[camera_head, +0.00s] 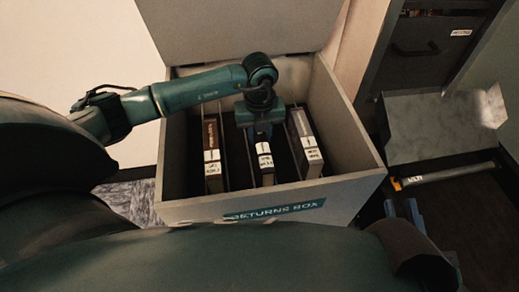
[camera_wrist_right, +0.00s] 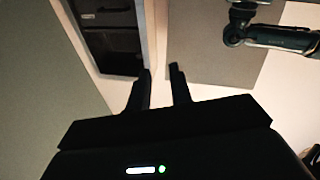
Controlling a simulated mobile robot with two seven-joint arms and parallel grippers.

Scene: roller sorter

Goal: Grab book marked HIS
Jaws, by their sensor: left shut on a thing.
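The grey returns box (camera_head: 270,208) stands open, with several upright books between thin dividers. My left gripper (camera_head: 262,130) reaches down into it and is shut on the top of the middle book (camera_head: 265,162), which has white labels. A dark-brown book (camera_head: 212,155) is to its left and a grey book (camera_head: 305,145) to its right, both with white labels. The lettering is too small to tell which book reads HIS. My right gripper (camera_wrist_right: 160,72) is open and empty in the right wrist view, with its fingers apart, away from the books.
The box's raised lid (camera_head: 235,25) is behind my left arm. A dark cabinet (camera_head: 425,50) with a handle stands at the right. A pale slanted panel (camera_head: 450,125) and a bar with a light label (camera_head: 445,175) lie below it, right of the box.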

